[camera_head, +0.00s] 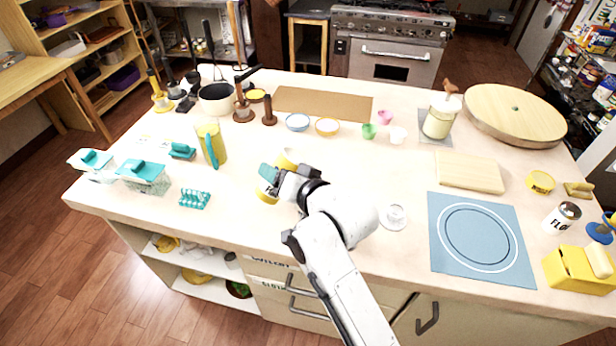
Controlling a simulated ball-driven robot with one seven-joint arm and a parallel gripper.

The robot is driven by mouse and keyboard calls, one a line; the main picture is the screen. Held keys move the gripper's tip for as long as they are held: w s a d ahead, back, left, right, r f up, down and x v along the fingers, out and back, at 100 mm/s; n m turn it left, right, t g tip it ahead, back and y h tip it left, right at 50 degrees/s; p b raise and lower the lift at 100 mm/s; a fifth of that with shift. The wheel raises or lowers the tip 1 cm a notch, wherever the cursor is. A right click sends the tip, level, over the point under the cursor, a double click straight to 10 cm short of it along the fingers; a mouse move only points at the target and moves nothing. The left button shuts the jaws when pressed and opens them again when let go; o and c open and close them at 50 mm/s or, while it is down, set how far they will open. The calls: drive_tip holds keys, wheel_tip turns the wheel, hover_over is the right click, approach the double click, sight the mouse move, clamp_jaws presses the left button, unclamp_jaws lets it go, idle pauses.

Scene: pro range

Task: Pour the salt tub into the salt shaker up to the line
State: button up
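My gripper (283,181) is low over the middle of the counter, and my own arm partly hides its fingers. A yellow round tub (266,194) is at its left side, with a teal part (268,172) above it; I cannot tell whether the fingers grip either. A second yellow and white piece (287,159) shows just behind the gripper. No salt label is readable, so I cannot tell which is the salt tub. A small clear vessel (394,212) stands on a pale round base right of my arm; it may be the salt shaker. Its fill line is too small to see.
A blue mat (448,264) with a white ring lies at right. A shaker marked "FLO" (563,217) and a yellow box (575,272) are beyond it. A yellow pitcher (211,144) and teal-lidded containers (143,174) stand left. Small bowls (297,122) line the back.

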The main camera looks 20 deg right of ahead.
sight(269, 194)
drive_tip(key=shift+a+r+n+h, duration=0.3)
drive_tip(key=shift+a+n+h, duration=0.1)
drive_tip(key=shift+a+n, duration=0.2)
drive_tip(key=shift+a+f+n+h+b, duration=0.45)
drive_tip(key=shift+a+f+n+h, duration=0.4)
drive_tip(key=shift+n, duration=0.35)
drive_tip(key=shift+a+f+n+h+b, duration=0.3)
drive_tip(key=shift+f+n+b, duration=0.1)
drive_tip(key=shift+f+b, duration=0.1)
drive_tip(key=shift+a+f+n+h+b, duration=0.25)
drive_tip(key=shift+f+n+b, duration=0.15)
drive_tip(key=shift+b, duration=0.1)
drive_tip(key=shift+d+f+b, duration=0.1)
drive_tip(key=shift+f+b, duration=0.1)
drive_tip(key=shift+b, duration=1.05)
drive_tip(key=shift+s+r, duration=0.1)
drive_tip(key=shift+r, duration=0.2)
